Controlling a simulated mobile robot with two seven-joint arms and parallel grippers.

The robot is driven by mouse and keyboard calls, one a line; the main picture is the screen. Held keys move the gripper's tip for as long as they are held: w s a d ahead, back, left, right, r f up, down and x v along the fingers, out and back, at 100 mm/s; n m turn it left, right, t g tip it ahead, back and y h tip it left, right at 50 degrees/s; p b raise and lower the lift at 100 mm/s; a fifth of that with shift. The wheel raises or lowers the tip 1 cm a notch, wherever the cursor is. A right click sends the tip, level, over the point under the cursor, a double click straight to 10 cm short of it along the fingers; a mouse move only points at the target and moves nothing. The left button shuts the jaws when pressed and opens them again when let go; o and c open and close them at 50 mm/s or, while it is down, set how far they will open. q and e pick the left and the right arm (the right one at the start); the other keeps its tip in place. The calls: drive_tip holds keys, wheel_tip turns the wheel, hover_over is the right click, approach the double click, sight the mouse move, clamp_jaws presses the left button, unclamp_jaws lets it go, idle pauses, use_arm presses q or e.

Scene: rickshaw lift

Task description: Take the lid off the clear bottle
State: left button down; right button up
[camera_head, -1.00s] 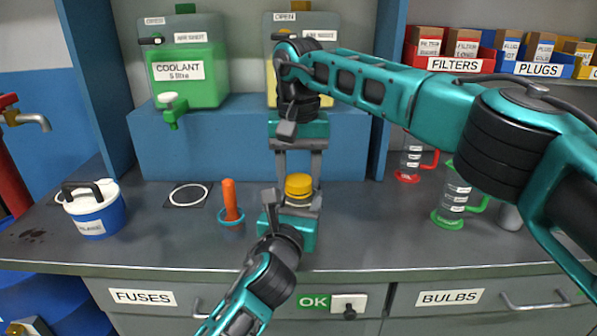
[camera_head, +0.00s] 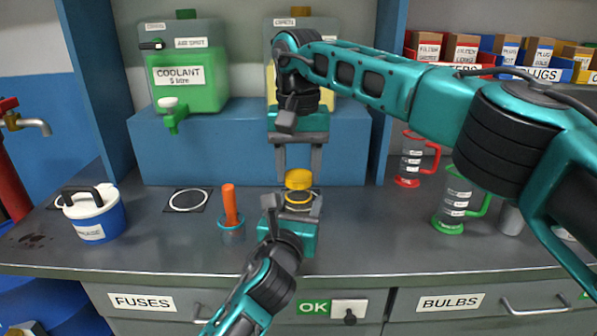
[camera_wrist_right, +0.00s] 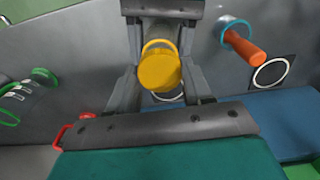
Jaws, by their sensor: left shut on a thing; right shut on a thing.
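The yellow lid (camera_head: 298,179) is between the fingertips of my right gripper (camera_head: 298,172), which reaches down from above and is shut on it. The lid also shows between the fingers in the right wrist view (camera_wrist_right: 160,71). Below it is the clear bottle (camera_head: 299,198), upright at the front middle of the counter, with a thin yellowish ring near its top. My left gripper (camera_head: 293,205) is shut around the bottle from the front and hides its lower part. The lid looks a little above the bottle; I cannot tell whether they are fully apart.
A blue stand (camera_head: 220,150) with a green coolant tank (camera_head: 188,85) is behind. An orange-handled tool in a cup (camera_head: 231,215) stands close left of the bottle. A white-lidded blue tub (camera_head: 97,215) is farther left. Red (camera_head: 411,165) and green (camera_head: 453,205) measuring jugs stand right.

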sight(299, 175)
drive_tip(key=shift+r, duration=0.15)
drive_tip(key=shift+r, duration=1.95)
use_arm(q)
drive_tip(key=shift+c, duration=0.8)
unclamp_jaws()
drive_tip(key=shift+s, duration=0.1)
